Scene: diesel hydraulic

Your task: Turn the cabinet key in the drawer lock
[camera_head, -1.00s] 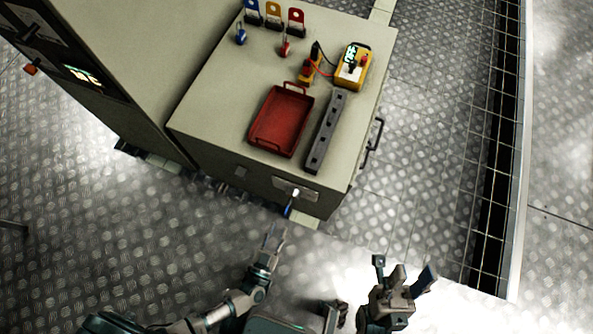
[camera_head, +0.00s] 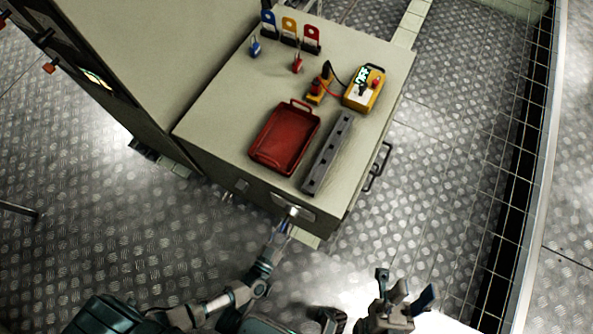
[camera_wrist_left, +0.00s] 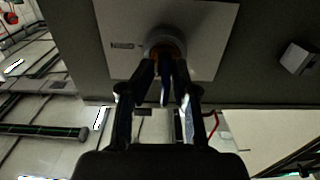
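The cabinet's front face carries a pale lock plate (camera_head: 306,213) below the top's front edge. In the left wrist view the plate (camera_wrist_left: 205,55) has a round lock (camera_wrist_left: 165,42) with the narrow dark key (camera_wrist_left: 165,88) pointing out of it. My left gripper (camera_head: 284,226) is at the lock in the head view. In the wrist view its two fingers (camera_wrist_left: 164,82) stand on either side of the key, close to it, with narrow gaps that look free. Contact at the fingertips is hard to make out. My right gripper (camera_head: 405,290) is spread open and empty, away from the cabinet.
On the cabinet top (camera_head: 225,125) are a red tray (camera_head: 285,138), a grey perforated bar (camera_head: 328,153), a yellow device (camera_head: 363,90) and several coloured tags and padlocks at the back. A handle (camera_head: 378,167) projects from the right side. The floor to the right is clear.

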